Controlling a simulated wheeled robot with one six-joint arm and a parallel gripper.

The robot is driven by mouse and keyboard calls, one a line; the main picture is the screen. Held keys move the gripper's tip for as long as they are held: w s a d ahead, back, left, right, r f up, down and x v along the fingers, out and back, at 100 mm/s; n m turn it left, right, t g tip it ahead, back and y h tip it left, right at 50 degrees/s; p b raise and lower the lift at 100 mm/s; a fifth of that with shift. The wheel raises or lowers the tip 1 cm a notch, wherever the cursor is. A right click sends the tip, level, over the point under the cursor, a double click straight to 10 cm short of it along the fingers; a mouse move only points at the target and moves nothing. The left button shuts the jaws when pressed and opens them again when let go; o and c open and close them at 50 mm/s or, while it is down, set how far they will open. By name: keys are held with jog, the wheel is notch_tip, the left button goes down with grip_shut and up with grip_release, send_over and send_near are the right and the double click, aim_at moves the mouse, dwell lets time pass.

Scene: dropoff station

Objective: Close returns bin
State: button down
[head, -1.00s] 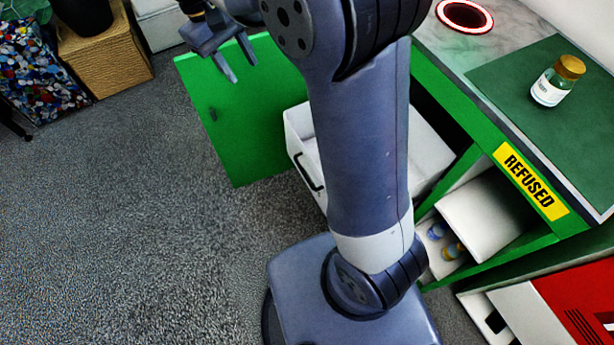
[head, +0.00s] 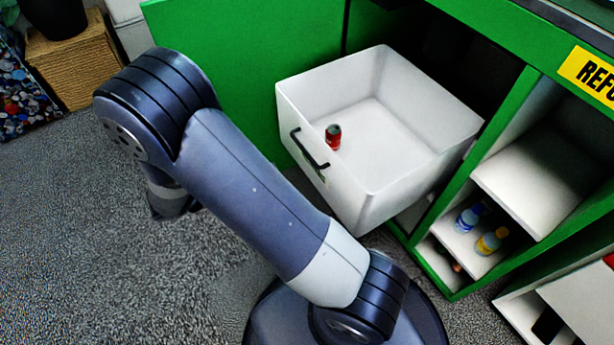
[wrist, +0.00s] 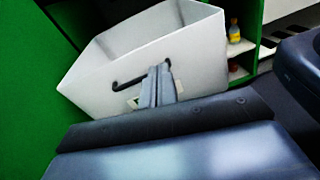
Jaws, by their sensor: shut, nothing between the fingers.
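The returns bin (head: 347,196) is a white open-topped drawer with a black handle (head: 309,149). In the head view it stands pulled out of the green cabinet, with a small red item with a dark top (head: 333,137) inside. In the wrist view the bin (wrist: 190,62) is ahead, its front towards me. In the head view my gripper is hidden behind my arm.
The open green door (head: 240,70) stands left of the bin. Shelves at the right hold blue (head: 468,218) and yellow (head: 491,241) bottles under a yellow label (head: 590,75). A woven basket (head: 68,62) stands at the far left. Grey carpet (head: 90,240) is clear in front.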

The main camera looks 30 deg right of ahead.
aim_at(328, 152)
jog(key=d+f+b, duration=0.1)
jog(key=d+b, duration=0.1)
jog(key=d, duration=0.2)
jog(key=d+f+n+t+b, duration=0.1)
jog(key=d+b, duration=0.1)
jog(key=d, duration=0.3)
jog(key=d+f+n+h+b, duration=0.1)
jog(key=d+b, duration=0.1)
jog(key=d, duration=0.2)
jog(key=shift+w+d+f+t, duration=0.15)
jog(key=shift+w+f+t, duration=0.15)
jog(key=shift+w+t, duration=0.1)
jog(key=shift+d, duration=0.1)
jog(key=w+d+p, duration=0.1)
jog(key=w+d, duration=0.2)
jog(key=d, duration=2.9)
jog(key=shift+r+p, duration=0.15)
jog(key=shift+p, duration=0.25)
jog(key=shift+s+d+r, duration=0.1)
